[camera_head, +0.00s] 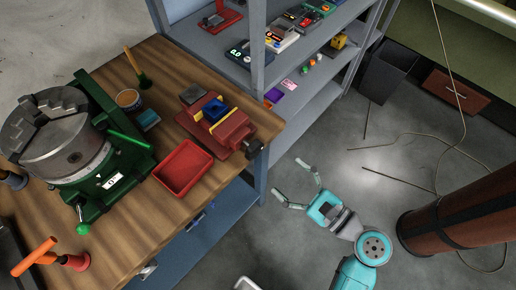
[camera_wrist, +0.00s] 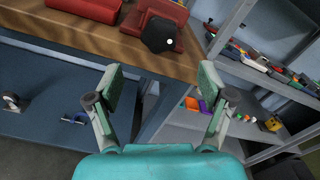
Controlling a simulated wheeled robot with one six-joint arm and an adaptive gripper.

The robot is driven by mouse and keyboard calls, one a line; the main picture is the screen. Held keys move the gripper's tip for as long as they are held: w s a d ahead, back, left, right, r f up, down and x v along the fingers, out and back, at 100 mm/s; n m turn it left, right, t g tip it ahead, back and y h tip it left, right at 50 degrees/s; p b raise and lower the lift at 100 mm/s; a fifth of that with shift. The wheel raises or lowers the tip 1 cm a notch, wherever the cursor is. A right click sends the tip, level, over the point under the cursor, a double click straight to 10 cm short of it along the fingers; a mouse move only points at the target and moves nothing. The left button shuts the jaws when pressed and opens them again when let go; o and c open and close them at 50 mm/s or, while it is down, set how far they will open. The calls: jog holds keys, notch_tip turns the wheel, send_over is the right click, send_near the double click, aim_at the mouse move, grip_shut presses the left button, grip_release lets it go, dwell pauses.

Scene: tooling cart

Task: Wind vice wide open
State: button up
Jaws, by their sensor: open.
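The red vice (camera_head: 232,134) is at the right edge of the wooden workbench, with a blue piece (camera_head: 213,110) at its jaws. A black star-shaped knob (camera_head: 253,148) is on its right end, just past the bench edge. In the wrist view, the knob (camera_wrist: 158,35) is above centre in front of the red vice body (camera_wrist: 150,12). My gripper (camera_head: 293,183) is open and empty, right of and below the knob in the head view, apart from it. In the wrist view, my fingers (camera_wrist: 163,90) are spread wide with the knob beyond them. The jaw gap is hard to judge.
A red tray (camera_head: 183,168) and a green machine with a round chuck (camera_head: 60,140) are on the workbench (camera_head: 130,225). Blue-grey shelves (camera_head: 305,105) with small goods stand behind it. A brown column (camera_head: 460,215) is at right. Open floor surrounds my arm.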

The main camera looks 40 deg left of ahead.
aim_at(257, 152)
jog(key=a, duration=1.1)
jog(key=shift+w+r, duration=0.25)
jog(key=shift+w, duration=0.15)
jog(key=shift+g, duration=0.3)
jog(key=c, duration=1.2)
